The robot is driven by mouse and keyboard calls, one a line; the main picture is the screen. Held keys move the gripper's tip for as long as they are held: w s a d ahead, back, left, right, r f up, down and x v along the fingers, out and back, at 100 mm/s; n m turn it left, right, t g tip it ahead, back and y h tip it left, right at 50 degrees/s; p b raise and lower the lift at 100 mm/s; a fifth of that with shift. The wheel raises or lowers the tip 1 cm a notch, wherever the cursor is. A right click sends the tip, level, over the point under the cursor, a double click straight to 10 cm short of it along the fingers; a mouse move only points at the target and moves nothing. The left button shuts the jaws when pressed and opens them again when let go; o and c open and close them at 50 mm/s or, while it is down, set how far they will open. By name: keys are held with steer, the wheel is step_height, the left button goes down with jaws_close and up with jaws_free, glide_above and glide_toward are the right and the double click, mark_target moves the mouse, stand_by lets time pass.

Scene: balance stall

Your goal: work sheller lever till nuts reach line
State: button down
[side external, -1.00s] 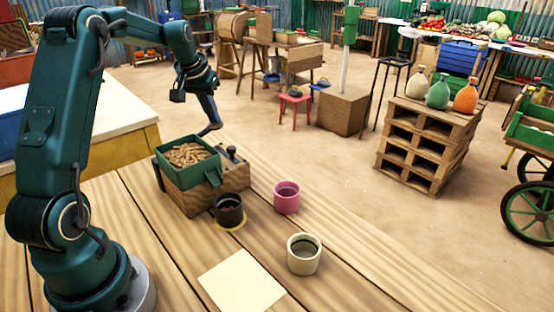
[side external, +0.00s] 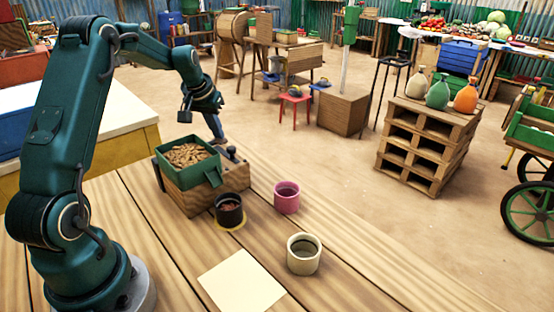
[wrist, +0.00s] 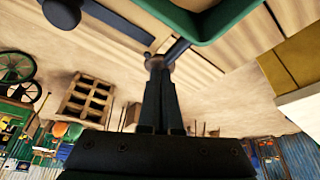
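The sheller is a wooden box (side external: 176,193) with a green hopper (side external: 212,177) full of unshelled nuts (side external: 189,155). Its lever (wrist: 176,50) runs from beside the hopper to my fingertips in the wrist view. My gripper (wrist: 157,70) looks shut on the lever's handle end; in the side view my gripper (side external: 216,130) is just behind the sheller. A dark cup (side external: 229,218) stands at the sheller's front on a yellow ring (side external: 233,229), with reddish nuts (side external: 229,206) inside. I cannot make out a line in it.
A pink cup (side external: 287,202) and a cream cup (side external: 303,260) stand apart to the right on the wooden table. A pale sheet (side external: 241,282) lies in front.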

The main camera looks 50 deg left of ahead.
steer(key=shift+s+r, duration=0.2)
steer(key=shift+r, duration=1.45)
steer(key=shift+s+r, duration=0.15)
steer(key=shift+r, duration=1.5)
steer(key=shift+f, duration=0.95)
steer(key=shift+w+f, duration=0.2)
steer(key=shift+f, duration=1.05)
steer(key=shift+w+f, duration=0.15)
steer(key=shift+f, duration=1.05)
steer(key=shift+r, duration=0.15)
steer(key=shift+s+r, duration=0.2)
steer(key=shift+r, duration=1.45)
steer(key=shift+s+r, duration=0.15)
steer(key=shift+r, duration=1.5)
